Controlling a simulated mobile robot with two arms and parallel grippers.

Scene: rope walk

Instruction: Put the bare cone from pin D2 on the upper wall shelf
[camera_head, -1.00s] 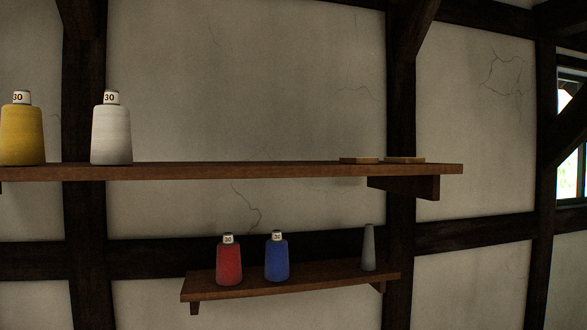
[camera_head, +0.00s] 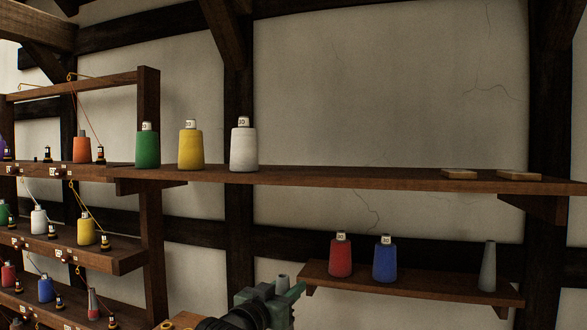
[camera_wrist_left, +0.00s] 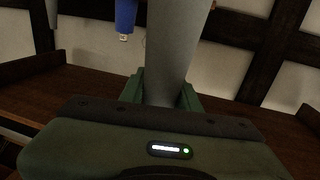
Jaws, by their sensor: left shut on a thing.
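My left gripper (camera_head: 275,292) is at the bottom of the head view, shut on a bare grey cone (camera_head: 283,281), of which only the top shows there. In the left wrist view the cone (camera_wrist_left: 177,45) stands between the green fingers of the gripper (camera_wrist_left: 160,92). The upper wall shelf (camera_head: 370,180) is a long brown board, above and beyond the gripper. Green (camera_head: 148,148), yellow (camera_head: 190,148) and white (camera_head: 244,146) thread cones stand on its left part. Two flat wooden pads (camera_head: 459,175) (camera_head: 519,176) lie at its right. My right gripper is not in view.
A lower wall shelf (camera_head: 420,292) holds a red cone (camera_head: 340,258), a blue cone (camera_head: 384,261) and another bare grey cone (camera_head: 487,268). A tiered rack (camera_head: 150,220) with several thread cones stands at left. The upper shelf is clear between the white cone and the pads.

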